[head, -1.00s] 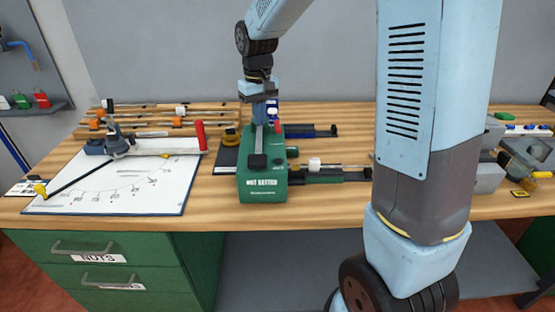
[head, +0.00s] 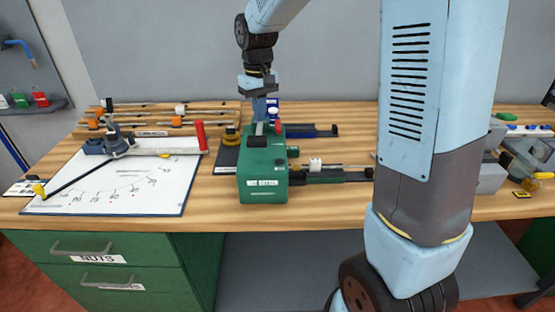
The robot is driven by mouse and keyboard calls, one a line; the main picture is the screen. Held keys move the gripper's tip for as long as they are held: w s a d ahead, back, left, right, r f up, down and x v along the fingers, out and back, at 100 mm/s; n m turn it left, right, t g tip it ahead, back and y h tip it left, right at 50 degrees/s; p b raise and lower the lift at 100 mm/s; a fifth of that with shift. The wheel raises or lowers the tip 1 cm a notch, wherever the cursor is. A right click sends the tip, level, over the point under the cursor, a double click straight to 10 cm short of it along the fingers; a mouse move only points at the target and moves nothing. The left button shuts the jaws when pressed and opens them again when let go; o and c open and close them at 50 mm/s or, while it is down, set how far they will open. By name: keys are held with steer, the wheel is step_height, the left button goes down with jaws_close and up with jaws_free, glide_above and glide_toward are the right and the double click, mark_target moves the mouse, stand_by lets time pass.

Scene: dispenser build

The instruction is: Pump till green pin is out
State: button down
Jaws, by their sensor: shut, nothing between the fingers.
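The green dispenser box (head: 263,178) with white lettering stands near the middle of the bench. A black-ended lever or pad (head: 256,142) lies on its top. My gripper (head: 260,119) is shut, points down, and is at the back of the box top, by the lever; whether it touches cannot be told. A small red knob (head: 278,127) sits just right of the fingers. A green stub (head: 292,152) sticks out of the box's right side; whether it is the green pin cannot be told.
A dark rail (head: 340,174) with a white piece (head: 315,163) runs right from the box. My arm hides part of the bench at right.

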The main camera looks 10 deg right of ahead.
steer(key=shift+s+f, duration=0.15)
steer(key=shift+f, duration=0.45)
steer(key=shift+s+f, duration=0.15)
steer(key=shift+f, duration=0.4)
steer(key=shift+r, duration=0.1)
steer(key=shift+w+r, duration=0.15)
steer(key=shift+r, duration=0.35)
steer(key=shift+w+r, duration=0.15)
steer(key=shift+r, duration=0.35)
steer(key=shift+s+f, duration=0.2)
steer(key=shift+f, duration=0.35)
steer(key=shift+s+f, duration=0.15)
steer(key=shift+f, duration=0.4)
steer(key=shift+w+r, duration=0.2)
steer(key=shift+r, duration=0.35)
steer(key=shift+w+r, duration=0.15)
steer(key=shift+r, duration=0.4)
